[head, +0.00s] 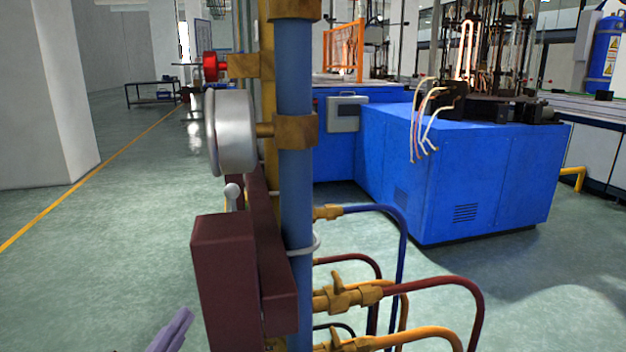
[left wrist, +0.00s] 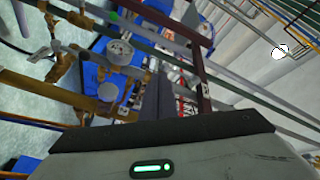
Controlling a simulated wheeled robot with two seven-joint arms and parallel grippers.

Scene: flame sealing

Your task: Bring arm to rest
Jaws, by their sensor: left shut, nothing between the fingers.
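My left gripper (head: 178,328) shows at the bottom left of the head view as grey-purple fingers, shut and empty. The rest of that arm is below the frame. The fingers are left of and below a dark red box (head: 224,285) on a blue vertical pipe (head: 294,190), apart from it in the picture. In the left wrist view the dark fingers (left wrist: 152,103) are together with nothing between them, in front of pipes and a round gauge. My right gripper is in neither view.
Brass valves (head: 335,295) with blue, red and orange hoses stick out right of the pipe. A silver round gauge (head: 232,132) sits on its left. A large blue machine (head: 480,180) stands behind. Green floor (head: 110,240) is open at the left.

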